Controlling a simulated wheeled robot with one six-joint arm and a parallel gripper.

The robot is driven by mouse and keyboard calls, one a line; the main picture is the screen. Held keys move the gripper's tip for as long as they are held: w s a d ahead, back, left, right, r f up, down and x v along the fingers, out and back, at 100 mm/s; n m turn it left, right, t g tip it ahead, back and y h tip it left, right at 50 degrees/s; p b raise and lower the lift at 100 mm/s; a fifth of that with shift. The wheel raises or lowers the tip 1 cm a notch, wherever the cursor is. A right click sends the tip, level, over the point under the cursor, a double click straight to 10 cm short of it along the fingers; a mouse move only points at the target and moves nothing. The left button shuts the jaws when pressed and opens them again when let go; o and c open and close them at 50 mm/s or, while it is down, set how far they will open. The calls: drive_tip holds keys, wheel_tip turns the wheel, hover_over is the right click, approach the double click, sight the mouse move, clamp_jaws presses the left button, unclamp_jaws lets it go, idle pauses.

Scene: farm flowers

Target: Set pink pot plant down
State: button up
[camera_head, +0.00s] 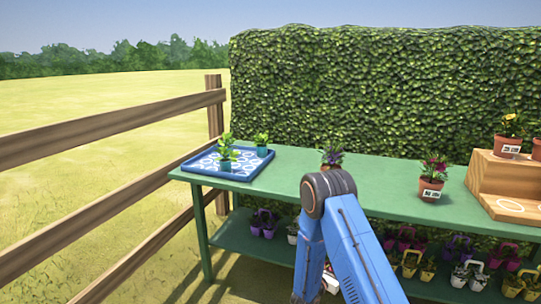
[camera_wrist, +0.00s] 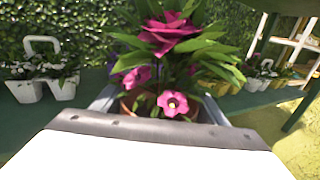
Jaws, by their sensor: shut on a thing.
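A pink-flowered plant (camera_wrist: 172,38) in a terracotta pot (camera_wrist: 135,104) fills the middle of the wrist view. My gripper (camera_wrist: 158,106) is shut on this pot, with one grey finger at each side. The plant's leaves and flowers rise above the fingers, and the pot's lower part is hidden by the gripper body. In the head view my blue arm hides the held plant and most of the gripper.
The green table (camera_head: 300,172) bears a blue-and-white tray (camera_head: 203,168) with green seedlings, a dark-flowered plant (camera_head: 333,155), a labelled pink-flowered pot (camera_head: 431,188) and a wooden step stand (camera_head: 490,182). Double pots line the lower shelf (camera_head: 240,236). Clear tabletop lies between the plants.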

wheel_tip(320, 180, up, 12)
drive_tip(key=n+t+y, duration=0.3)
drive_tip(key=n+y, duration=0.2)
drive_tip(key=y, duration=0.1)
drive_tip(key=shift+w+a+t+y, duration=0.35)
drive_tip(key=shift+w+t+y, duration=0.05)
drive_tip(key=shift+w, duration=0.05)
